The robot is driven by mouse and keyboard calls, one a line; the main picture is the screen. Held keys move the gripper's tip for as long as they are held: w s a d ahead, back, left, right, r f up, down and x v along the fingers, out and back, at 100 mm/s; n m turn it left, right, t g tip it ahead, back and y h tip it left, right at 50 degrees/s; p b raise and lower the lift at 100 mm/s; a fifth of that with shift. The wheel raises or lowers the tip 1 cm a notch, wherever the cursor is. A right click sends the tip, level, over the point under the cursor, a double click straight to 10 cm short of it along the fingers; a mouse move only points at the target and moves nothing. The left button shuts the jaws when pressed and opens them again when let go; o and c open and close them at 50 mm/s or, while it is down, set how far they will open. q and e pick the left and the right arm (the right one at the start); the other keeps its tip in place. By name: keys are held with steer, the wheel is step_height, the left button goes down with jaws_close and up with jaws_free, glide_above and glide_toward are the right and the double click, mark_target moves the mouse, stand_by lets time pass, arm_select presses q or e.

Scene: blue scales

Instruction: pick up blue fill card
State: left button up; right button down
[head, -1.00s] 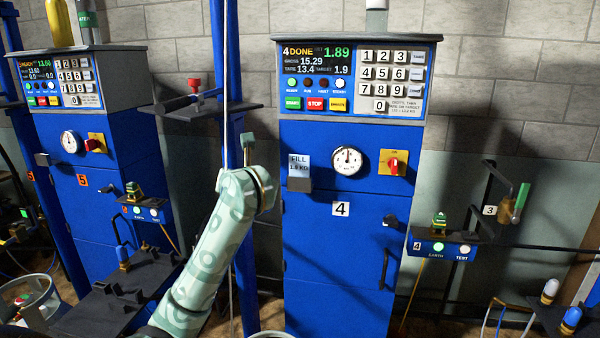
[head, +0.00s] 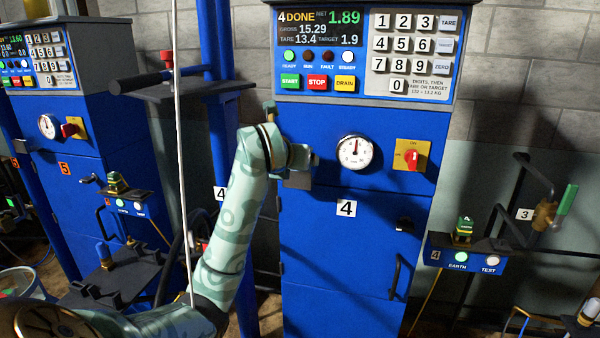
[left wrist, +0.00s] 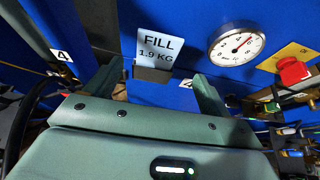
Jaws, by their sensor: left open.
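The fill card (left wrist: 157,45) is a pale card reading "FILL 1.9 KG" in the left wrist view. It stands upright in a small grey holder (left wrist: 152,75) on the blue cabinet front. In the head view my left gripper hides the card, while part of the holder (head: 298,181) shows below it. My left gripper (left wrist: 160,70) is open, with one finger on each side of the card's lower end, and nothing is held. It also shows in front of the cabinet in the head view (head: 302,157). My right gripper is out of view.
A round gauge (head: 355,152) and a red knob on a yellow plate (head: 411,157) sit right of the card. A keypad panel (head: 410,50) is above. A dark shelf (head: 185,90) on a blue post stands to the left, with a thin pale cable hanging in front.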

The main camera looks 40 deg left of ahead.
arm_select(q)
steer(key=b+x, duration=0.1)
steer(key=x, duration=0.4)
steer(key=b+x, duration=0.2)
steer(key=x, duration=0.2)
steer(key=shift+a+f, duration=0.3)
steer(key=shift+f, duration=0.15)
steer(key=shift+w, duration=0.15)
steer(key=shift+r, duration=0.15)
steer(key=c, duration=1.1)
